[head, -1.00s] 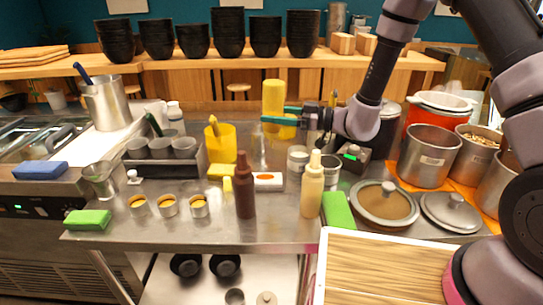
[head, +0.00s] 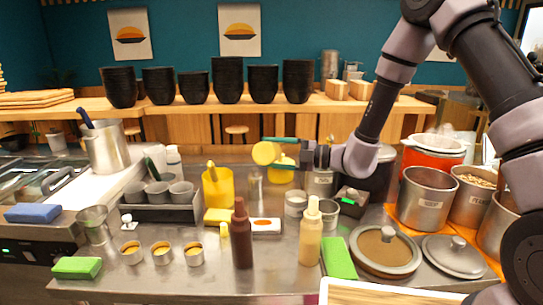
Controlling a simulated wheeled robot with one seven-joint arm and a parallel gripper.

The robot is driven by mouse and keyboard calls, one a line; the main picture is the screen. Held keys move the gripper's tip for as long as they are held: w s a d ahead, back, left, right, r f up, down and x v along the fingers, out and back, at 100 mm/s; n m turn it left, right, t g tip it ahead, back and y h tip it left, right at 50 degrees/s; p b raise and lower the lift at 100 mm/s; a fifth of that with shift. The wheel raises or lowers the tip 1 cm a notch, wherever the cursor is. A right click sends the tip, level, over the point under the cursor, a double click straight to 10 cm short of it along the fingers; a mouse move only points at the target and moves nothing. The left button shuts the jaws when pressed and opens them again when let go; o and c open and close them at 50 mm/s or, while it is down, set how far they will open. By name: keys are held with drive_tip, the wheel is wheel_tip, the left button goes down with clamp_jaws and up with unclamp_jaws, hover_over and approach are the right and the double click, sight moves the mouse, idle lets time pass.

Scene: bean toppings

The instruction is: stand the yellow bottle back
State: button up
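My gripper (head: 284,153) reaches in from the right above the back of the steel counter, its green fingers pointing left. It is shut on the yellow bottle (head: 265,153). The bottle is tilted well over, with a round end turned toward the camera and another yellow part behind the lower finger. It appears to be held above the counter. The fingers hide some of it.
Below stand a yellow jug (head: 217,188), a brown bottle (head: 241,240), a cream bottle (head: 311,235) and small steel cups (head: 194,254). Steel pots (head: 425,195) and lids (head: 385,250) crowd the right. Black bowl stacks (head: 227,80) line the back shelf.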

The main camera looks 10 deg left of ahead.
drive_tip(key=n, duration=0.5)
drive_tip(key=shift+r, duration=0.35)
drive_tip(key=n, duration=1.1)
drive_tip(key=shift+n, duration=0.4)
drive_tip(key=n, duration=0.5)
